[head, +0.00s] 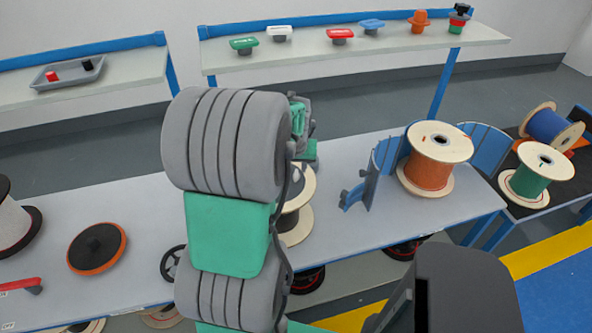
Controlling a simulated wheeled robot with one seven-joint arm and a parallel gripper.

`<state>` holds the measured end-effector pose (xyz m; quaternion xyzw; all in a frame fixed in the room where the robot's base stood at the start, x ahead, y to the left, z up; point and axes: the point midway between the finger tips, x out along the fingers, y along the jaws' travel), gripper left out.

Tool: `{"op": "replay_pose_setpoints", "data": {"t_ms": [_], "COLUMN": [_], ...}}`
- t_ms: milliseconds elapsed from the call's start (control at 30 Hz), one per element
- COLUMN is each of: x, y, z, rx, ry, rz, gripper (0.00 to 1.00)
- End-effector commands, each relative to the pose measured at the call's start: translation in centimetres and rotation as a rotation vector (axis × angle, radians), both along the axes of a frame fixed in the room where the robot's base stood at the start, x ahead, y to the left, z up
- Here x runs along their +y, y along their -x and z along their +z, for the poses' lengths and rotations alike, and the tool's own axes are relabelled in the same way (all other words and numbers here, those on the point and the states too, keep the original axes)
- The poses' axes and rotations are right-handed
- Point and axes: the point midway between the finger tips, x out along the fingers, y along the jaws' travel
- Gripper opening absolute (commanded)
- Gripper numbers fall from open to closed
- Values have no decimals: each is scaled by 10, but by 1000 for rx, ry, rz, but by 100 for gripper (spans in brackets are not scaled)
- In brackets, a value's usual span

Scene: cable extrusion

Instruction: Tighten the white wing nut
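A white wing nut (279,34) sits on the long shelf at the back, between a green one (244,45) on its left and a red one (340,36) on its right. My grey and green arm rises through the middle of the picture and stays well below and in front of the shelf. A small green and grey part at the arm's far end (303,125) shows past its right side. It seems to belong to my gripper, but the fingers are hidden behind the arm. I cannot see whether it holds anything.
A blue wing nut (371,26) and orange parts (419,21) stand farther right on the shelf. A grey tray (68,72) is on the left shelf. The table below holds a copper-coloured spool (437,165), a blue curved holder (385,160) and an orange-rimmed disc (97,248).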

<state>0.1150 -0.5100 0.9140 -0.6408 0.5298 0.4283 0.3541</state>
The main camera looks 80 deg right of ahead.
Motion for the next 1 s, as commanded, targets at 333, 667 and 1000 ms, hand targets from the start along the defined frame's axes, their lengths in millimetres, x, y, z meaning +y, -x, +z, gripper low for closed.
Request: {"op": "replay_pose_setpoints", "data": {"t_ms": [333, 667, 1000], "x": [-17, -17, -17], "y": [-4, -4, -4], "z": [-41, -41, -41], "rx": [0, 0, 0], "ry": [0, 1, 1], "rz": [1, 1, 1], "gripper": [31, 20, 0]}}
